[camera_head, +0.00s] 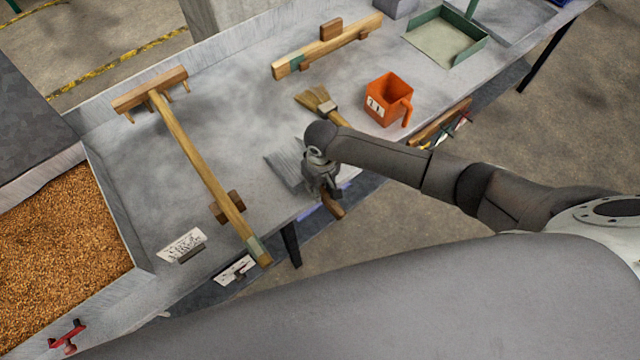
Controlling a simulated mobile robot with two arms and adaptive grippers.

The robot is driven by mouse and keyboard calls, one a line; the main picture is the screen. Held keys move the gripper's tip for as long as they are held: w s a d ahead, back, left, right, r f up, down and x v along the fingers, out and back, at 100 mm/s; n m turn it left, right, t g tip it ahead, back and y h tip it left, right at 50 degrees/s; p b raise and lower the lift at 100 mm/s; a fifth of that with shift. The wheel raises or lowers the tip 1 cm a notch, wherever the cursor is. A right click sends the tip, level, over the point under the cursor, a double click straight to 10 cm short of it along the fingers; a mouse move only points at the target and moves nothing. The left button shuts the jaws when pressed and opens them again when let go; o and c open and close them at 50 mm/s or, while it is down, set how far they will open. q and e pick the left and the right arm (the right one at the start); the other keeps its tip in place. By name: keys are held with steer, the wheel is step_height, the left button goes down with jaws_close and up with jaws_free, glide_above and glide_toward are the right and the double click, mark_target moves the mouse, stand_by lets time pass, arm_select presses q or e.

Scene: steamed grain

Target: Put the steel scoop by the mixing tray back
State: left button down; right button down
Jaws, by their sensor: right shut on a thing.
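The steel scoop (284,168) is near the middle of the front table edge, its grey pan to the left of my right gripper (322,180). Its short wooden handle (333,208) pokes out below the gripper, over the table's front edge. My right gripper is shut on the scoop, and its fingers and wrist hide the part they hold. I cannot tell whether the pan touches the table. A large tray full of grain (60,240) is at the left; its metal wall (118,215) faces the table. My left gripper is not in view.
A wooden rake (195,150) lies left of the scoop. A wooden tool (330,48) and green pan (445,40) are farther back. Labels (183,245) mark the front left. Tabletop between rake and scoop is clear.

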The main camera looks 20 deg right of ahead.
steer(key=shift+f, duration=0.25)
stand_by(0.5)
steer(key=c, duration=1.1)
jaws_free()
step_height(320, 180, up, 12)
steer(key=shift+s+f, duration=0.1)
